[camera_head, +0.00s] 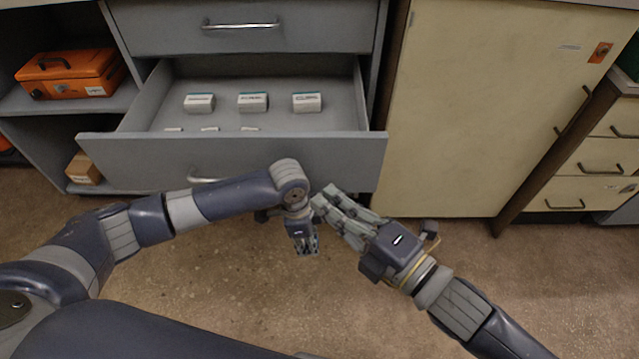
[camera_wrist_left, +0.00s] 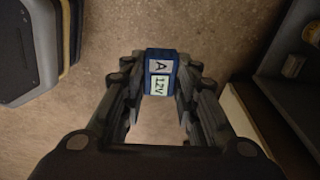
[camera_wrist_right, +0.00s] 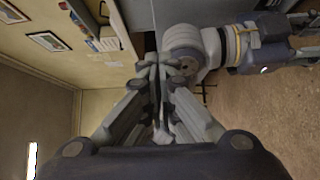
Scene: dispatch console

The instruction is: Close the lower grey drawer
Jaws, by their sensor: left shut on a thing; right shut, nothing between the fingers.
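The lower grey drawer (camera_head: 345,155) is pulled open below a shut upper drawer (camera_head: 240,22). Several small white boxes (camera_head: 252,102) stand inside it. Its handle (camera_head: 205,179) is partly hidden behind my left arm. My left gripper (camera_head: 307,248) points down in front of the drawer, over the floor. In the left wrist view (camera_wrist_left: 162,85) it is shut on a blue block (camera_wrist_left: 160,62) labelled "A 12V". My right gripper (camera_head: 322,201) is shut and empty, its tips beside my left wrist near the drawer's lower right front. Its closed fingers show in the right wrist view (camera_wrist_right: 158,68).
An orange case (camera_head: 70,72) sits on an open shelf at left, with a small brown box (camera_head: 84,168) below. A cream cabinet door (camera_head: 490,100) stands to the right, then cream drawers (camera_head: 590,155). The floor (camera_head: 210,270) before the drawer is clear.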

